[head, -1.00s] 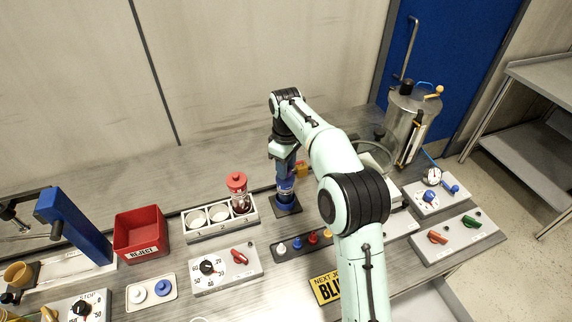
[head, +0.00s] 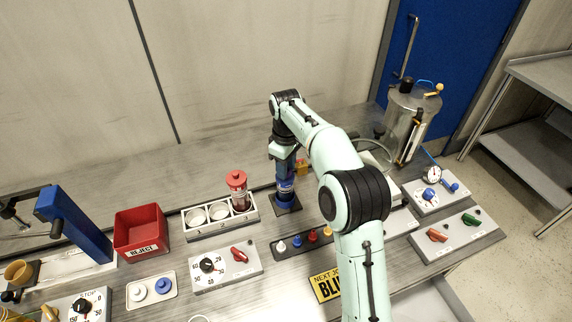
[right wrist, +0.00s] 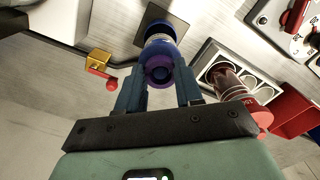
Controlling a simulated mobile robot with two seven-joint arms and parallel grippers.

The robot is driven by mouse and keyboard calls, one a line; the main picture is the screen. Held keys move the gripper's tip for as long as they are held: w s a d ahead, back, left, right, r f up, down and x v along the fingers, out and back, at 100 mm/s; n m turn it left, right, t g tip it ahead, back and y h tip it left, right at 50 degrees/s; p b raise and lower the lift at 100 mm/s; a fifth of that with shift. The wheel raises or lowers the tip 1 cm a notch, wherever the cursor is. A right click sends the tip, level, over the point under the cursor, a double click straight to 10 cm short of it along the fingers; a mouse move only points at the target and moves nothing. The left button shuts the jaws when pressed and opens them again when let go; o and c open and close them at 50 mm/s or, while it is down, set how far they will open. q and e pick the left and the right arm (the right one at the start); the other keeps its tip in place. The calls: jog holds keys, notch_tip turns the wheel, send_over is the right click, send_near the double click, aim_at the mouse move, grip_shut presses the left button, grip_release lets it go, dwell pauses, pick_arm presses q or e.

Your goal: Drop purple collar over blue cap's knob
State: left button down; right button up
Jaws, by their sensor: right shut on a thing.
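My right gripper (head: 286,172) points down over a blue-capped container (head: 285,196) on a dark square base (head: 292,207). In the right wrist view its two blue fingers (right wrist: 159,92) are shut on the purple collar (right wrist: 158,72). The blue cap (right wrist: 166,48) shows just beyond the collar, very close to it. The collar overlaps the cap in this view, so the knob is hidden and I cannot tell whether the collar is around it. My left gripper is not in view.
A rack (head: 219,224) with a red-lidded jar (head: 237,190) stands to the left. A strip of coloured pegs (head: 300,243) lies in front. A red reject bin (head: 141,232) is farther left.

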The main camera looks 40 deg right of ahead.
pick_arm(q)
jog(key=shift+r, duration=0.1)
pick_arm(e)
jog(key=shift+f, duration=0.3)
dwell(0.5)
jog(key=o, duration=1.6)
jog(key=shift+c, duration=0.2)
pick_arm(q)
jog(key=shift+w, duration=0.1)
